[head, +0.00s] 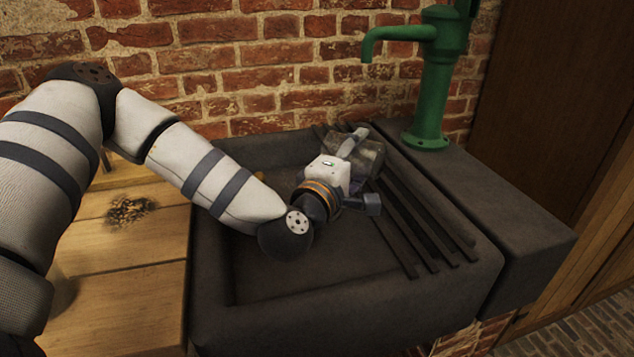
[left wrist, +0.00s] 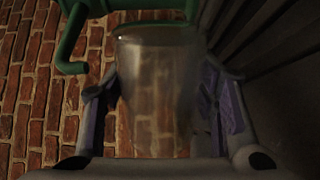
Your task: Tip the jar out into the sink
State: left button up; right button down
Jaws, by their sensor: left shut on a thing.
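A clear glass jar (head: 369,158) is held over the right part of the dark stone sink (head: 290,285), above its slats. It looks tipped well over onto its side. My left gripper (head: 354,146) is shut on it. In the left wrist view the jar (left wrist: 155,95) sits between the two fingers (left wrist: 160,112), and the brick wall shows through its glass. I see no clear contents in it. Part of the jar is hidden by the gripper in the head view. My right gripper is not in view.
A green hand pump (head: 430,85) stands on the ledge behind the sink at right, its spout near the jar. Dark slats (head: 425,225) cross the sink's right side. A brick wall (head: 265,75) closes the back.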

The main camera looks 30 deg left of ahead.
pick_arm(q)
jog(key=shift+a+f+n, duration=0.15)
jog(key=shift+f+n, duration=0.1)
jog(key=shift+n, duration=0.35)
jog(key=shift+f, duration=0.1)
dwell(0.3)
